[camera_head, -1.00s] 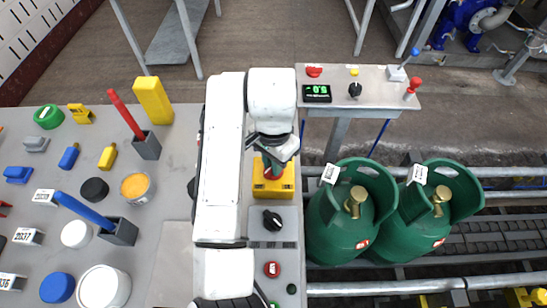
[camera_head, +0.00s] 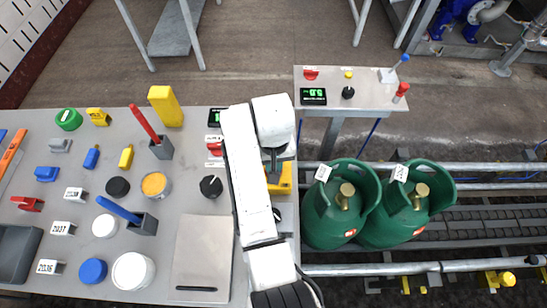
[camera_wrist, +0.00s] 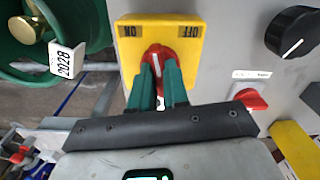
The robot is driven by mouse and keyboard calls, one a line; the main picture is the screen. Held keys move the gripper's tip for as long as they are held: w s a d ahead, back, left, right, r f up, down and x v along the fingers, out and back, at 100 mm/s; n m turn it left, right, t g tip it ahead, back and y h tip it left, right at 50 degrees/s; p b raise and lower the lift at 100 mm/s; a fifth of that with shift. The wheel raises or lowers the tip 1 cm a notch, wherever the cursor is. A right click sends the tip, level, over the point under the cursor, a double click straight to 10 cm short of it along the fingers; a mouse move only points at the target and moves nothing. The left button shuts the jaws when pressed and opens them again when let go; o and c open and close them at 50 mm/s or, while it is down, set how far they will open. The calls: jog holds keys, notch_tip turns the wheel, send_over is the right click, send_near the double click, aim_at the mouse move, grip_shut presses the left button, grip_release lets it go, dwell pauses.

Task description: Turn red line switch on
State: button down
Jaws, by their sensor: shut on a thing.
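The red line switch is a red rotary knob (camera_wrist: 157,55) on a yellow plate (camera_wrist: 189,69) in the wrist view. ON is printed near the plate's left corner and OFF near its right, both upside down. The knob's white mark stands about upright in the picture, between the two words. My gripper (camera_wrist: 161,86) is shut on the knob, with its green fingers on either side. In the head view the yellow switch box (camera_head: 285,181) is partly hidden by my arm, and the knob and fingertips cannot be seen.
Two green gas cylinders (camera_head: 333,213) stand on the conveyor right of the switch. A black knob (camera_wrist: 291,34) and a smaller red knob (camera_wrist: 250,98) sit close by on the panel. The grey table (camera_head: 148,262) on the left carries many small items.

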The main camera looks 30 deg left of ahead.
jog(key=n+p, duration=0.1)
jog(key=n, duration=0.2)
jog(key=shift+r+n+p, duration=0.15)
jog(key=shift+n+p, duration=0.15)
jog(key=shift+p, duration=0.05)
jog(key=shift+n+p, duration=0.55)
jog(key=shift+n, duration=0.95)
jog(key=shift+a, duration=0.1)
jog(key=c, duration=1.1)
grip_release()
notch_tip(320, 180, up, 11)
jog(key=shift+f+b, duration=0.2)
jog(key=shift+b, duration=0.35)
